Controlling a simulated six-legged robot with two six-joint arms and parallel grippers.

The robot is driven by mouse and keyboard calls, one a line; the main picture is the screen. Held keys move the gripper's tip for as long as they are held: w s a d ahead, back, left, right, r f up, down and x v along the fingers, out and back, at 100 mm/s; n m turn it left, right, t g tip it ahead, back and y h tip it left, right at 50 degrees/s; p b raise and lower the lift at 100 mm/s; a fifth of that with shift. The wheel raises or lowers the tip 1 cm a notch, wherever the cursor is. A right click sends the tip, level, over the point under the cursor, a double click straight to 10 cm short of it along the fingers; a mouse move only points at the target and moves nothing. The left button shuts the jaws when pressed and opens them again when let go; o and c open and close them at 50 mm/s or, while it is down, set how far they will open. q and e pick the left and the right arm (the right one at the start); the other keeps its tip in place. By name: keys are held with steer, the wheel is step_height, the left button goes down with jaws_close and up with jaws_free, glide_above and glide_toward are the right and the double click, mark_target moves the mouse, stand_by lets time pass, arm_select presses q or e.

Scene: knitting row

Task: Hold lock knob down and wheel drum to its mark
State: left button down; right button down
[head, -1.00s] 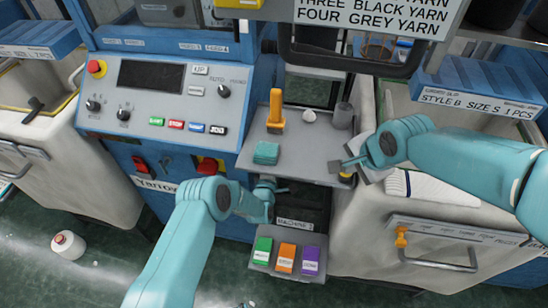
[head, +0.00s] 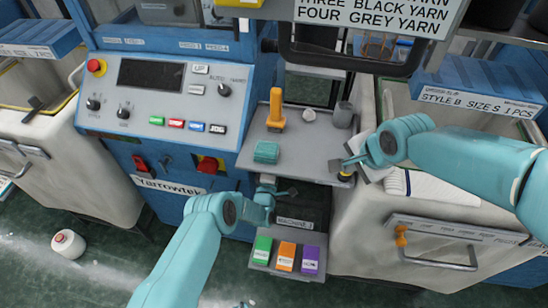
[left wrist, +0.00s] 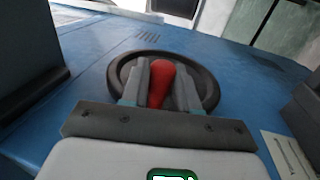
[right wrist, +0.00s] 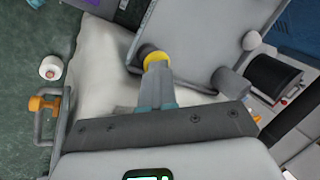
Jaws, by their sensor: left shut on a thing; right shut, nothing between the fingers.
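The lock knob (head: 346,176), black with a yellow band, stands at the front right corner of the grey shelf (head: 318,150). My right gripper (head: 343,166) is shut and empty, its fingertips at the knob; the knob also shows in the right wrist view (right wrist: 156,60) just beyond the fingertips (right wrist: 157,88). My left gripper (head: 282,193) is below the shelf's front edge. In the left wrist view its fingers are shut on a red handle (left wrist: 159,82) on a dark round handwheel (left wrist: 206,86) against a blue panel. The drum and its mark are not distinguishable.
The shelf holds an orange-handled tool (head: 276,108), a teal block (head: 266,152) and a grey cylinder (head: 343,115).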

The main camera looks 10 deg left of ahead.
steer(key=shift+s+f, duration=0.1)
steer(key=shift+f, duration=0.05)
arm_select(q)
steer(key=c, duration=1)
jaws_free()
steer(key=s+f, duration=0.2)
steer(key=s, duration=0.9)
steer(key=shift+s+f, duration=0.2)
steer(key=shift+s, duration=0.2)
step_height(320, 180, up, 10)
